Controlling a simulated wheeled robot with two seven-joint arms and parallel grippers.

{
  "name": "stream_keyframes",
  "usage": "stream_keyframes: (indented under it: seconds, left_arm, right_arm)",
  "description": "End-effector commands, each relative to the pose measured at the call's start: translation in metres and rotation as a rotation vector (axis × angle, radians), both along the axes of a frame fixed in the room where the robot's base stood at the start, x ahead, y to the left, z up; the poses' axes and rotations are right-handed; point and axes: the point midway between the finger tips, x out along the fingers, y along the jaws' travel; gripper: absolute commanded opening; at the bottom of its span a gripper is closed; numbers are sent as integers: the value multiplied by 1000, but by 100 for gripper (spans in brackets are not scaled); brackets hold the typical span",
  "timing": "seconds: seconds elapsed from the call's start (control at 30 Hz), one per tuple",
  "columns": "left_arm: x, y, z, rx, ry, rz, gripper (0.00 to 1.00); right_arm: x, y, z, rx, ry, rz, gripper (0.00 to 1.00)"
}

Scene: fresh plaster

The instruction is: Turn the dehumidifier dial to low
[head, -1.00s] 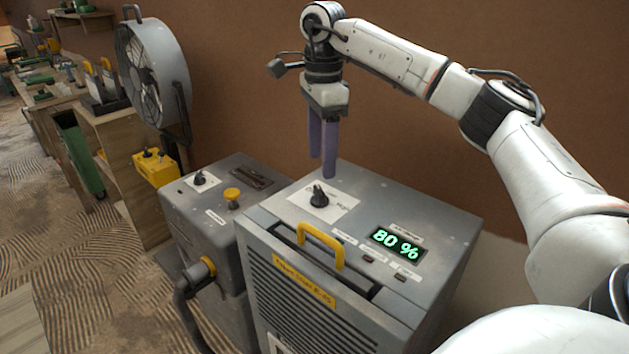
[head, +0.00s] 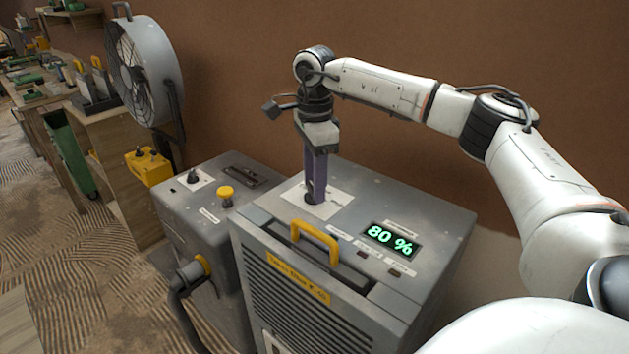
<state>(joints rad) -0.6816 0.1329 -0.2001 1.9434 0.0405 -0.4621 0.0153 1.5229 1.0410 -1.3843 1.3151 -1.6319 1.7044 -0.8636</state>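The grey dehumidifier (head: 440,240) stands front centre with a lit green display (head: 390,240) reading 80 %. Its black dial (head: 308,199) sits on a white label plate (head: 340,199) on the top panel, mostly hidden by my fingers. My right gripper (head: 316,198) points straight down with its purple fingertips at the dial. The fingers overlap in this view, so I cannot tell whether they close on the dial or stand apart around it. The dial's pointing direction is hidden. My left gripper is not in view.
A yellow handle (head: 315,242) rises from the dehumidifier's top near the dial. To the left stands a second grey machine (head: 185,225) with a small knob, a yellow button (head: 225,195) and a hose. A drum fan (head: 150,70) stands behind. The brown wall is close behind.

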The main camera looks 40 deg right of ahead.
Motion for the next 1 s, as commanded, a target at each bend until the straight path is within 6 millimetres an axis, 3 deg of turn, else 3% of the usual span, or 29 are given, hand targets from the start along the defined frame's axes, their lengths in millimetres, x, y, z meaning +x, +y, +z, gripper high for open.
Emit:
stream_keyframes:
  seconds: [0.47,1.0]
  left_arm:
    - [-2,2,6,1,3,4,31]
    - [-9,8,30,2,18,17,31]
  right_arm:
    - [-1,1,2,1,3,-82,15]
    - [-1,2,3,1,3,-545,15]
